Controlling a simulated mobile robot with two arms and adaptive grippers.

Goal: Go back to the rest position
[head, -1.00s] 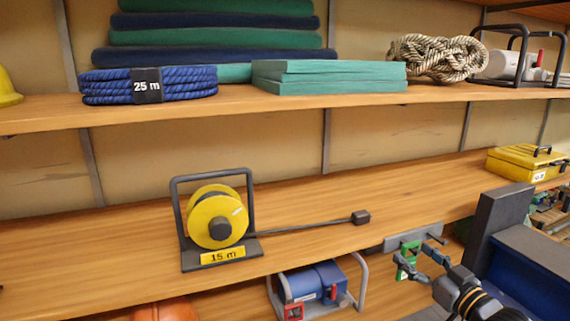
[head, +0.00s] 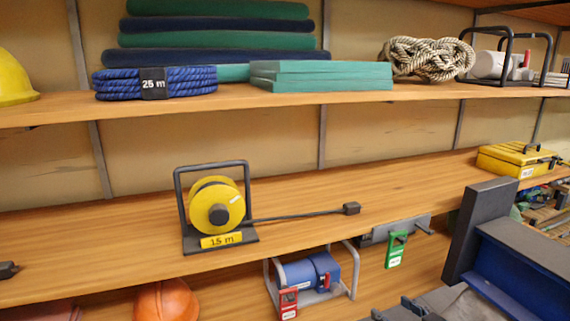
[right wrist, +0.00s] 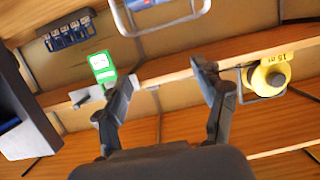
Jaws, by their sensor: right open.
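My right gripper (right wrist: 162,82) is open and empty in the right wrist view, its two dark fingers spread apart. In the head view only small dark parts of it (head: 398,312) show at the bottom edge, below the shelves. A green tag (head: 396,249) with a white label hangs from a grey bracket (head: 395,231) under the middle shelf's front edge, apart from the gripper. The tag also shows in the right wrist view (right wrist: 103,66), beside the left finger. My left gripper is not in view.
The middle shelf (head: 330,230) holds a yellow cable reel (head: 217,206) and a yellow toolbox (head: 516,159). Below are a blue machine in a frame (head: 308,272) with a red tag, and an orange helmet (head: 166,300). A dark upright panel (head: 478,228) stands at the right.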

